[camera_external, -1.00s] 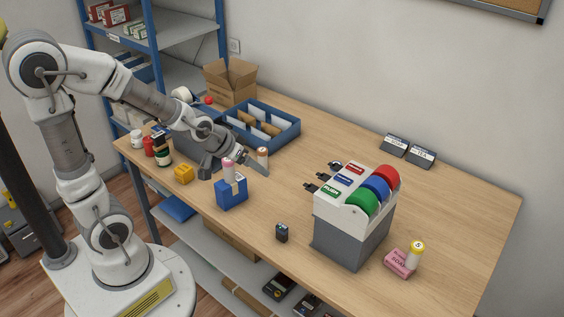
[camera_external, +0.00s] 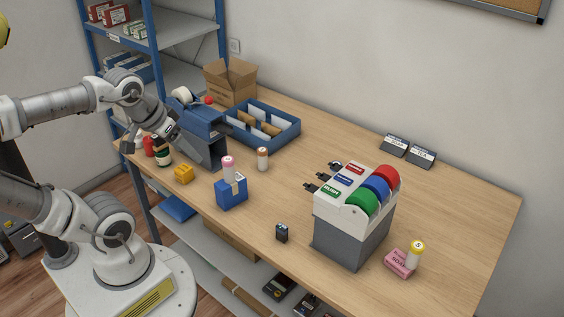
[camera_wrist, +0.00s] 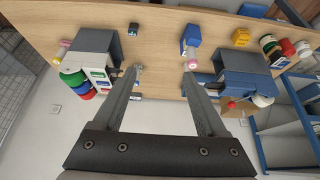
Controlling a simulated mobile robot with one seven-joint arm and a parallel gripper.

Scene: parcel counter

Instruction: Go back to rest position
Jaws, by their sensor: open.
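My gripper (camera_external: 198,147) is over the left part of the counter, in front of the blue and grey tape dispenser (camera_external: 211,117). In the wrist view my gripper (camera_wrist: 160,75) has its two fingers apart with nothing between them, so it is open and empty. The wooden counter top (camera_wrist: 160,45) lies beyond the fingers and looks upside down there. The fingertips are hard to make out against the grey dispenser.
A blue box with a pink-topped cylinder (camera_external: 231,193), a yellow block (camera_external: 184,174) and several small bottles stand near the front left edge. A blue tray (camera_external: 290,136) and open carton (camera_external: 232,84) stand behind. A label dispenser (camera_external: 352,230) stands right. A blue shelf rack (camera_external: 150,45) is at the back left.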

